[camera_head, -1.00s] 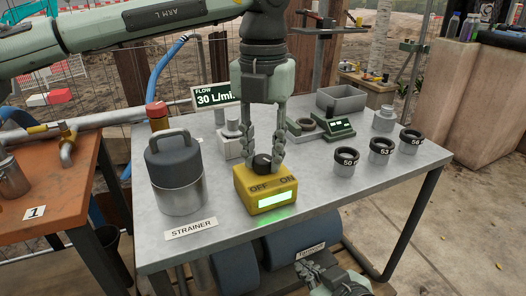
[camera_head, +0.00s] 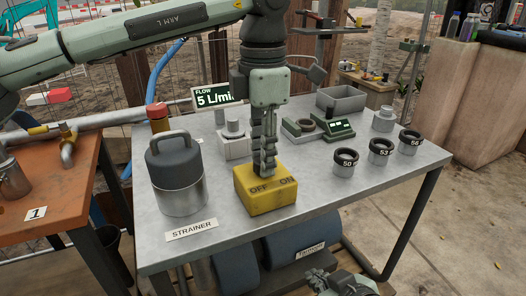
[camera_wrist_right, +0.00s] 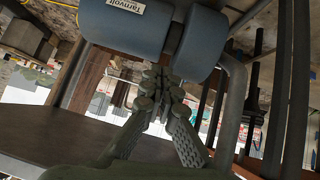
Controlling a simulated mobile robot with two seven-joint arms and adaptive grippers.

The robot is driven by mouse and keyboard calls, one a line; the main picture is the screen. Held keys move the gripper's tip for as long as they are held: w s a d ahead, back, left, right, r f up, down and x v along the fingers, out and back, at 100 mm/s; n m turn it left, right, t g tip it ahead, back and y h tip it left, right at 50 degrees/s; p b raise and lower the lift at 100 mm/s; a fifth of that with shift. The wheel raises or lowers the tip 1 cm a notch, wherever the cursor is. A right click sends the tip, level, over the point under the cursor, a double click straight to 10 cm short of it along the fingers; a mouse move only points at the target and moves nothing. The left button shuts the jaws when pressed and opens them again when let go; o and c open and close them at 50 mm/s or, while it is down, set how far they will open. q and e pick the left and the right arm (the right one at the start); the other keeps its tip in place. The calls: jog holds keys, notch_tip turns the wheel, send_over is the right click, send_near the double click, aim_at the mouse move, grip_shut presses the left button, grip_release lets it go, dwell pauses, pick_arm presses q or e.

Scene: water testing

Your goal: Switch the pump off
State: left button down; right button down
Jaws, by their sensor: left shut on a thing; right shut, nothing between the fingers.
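The yellow pump switch box (camera_head: 268,204) stands on the grey metal table, with OFF and ON marked on its top. The flow display (camera_head: 214,96) behind reads 5 L/min, partly covered by my arm. The blue Tarnvolt pump (camera_head: 300,238) lies under the table; it also fills the top of the right wrist view (camera_wrist_right: 130,27). My right gripper (camera_wrist_right: 158,85) is shut and empty below the pump.
A lidded strainer canister (camera_head: 176,172) stands close left of the box. Several black-rimmed numbered rings (camera_head: 381,151) stand at right. A green-grey device (camera_head: 320,128) and a grey tray (camera_head: 341,98) are behind. The table's front right is clear.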

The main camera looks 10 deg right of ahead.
pick_arm(q)
jog(key=shift+m, duration=1.4)
pick_arm(e)
jog(key=shift+s+d+f+g, duration=0.3)
jog(key=shift+s+d+f, duration=0.25)
jog(key=shift+d, duration=0.05)
pick_arm(q)
jog(key=c, duration=1.2)
grip_release()
pick_arm(e)
jog(key=shift+w+a+r, duration=0.1)
jog(key=shift+a, duration=0.05)
pick_arm(q)
notch_tip(320, 180, up, 12)
jog(key=shift+r, duration=0.1)
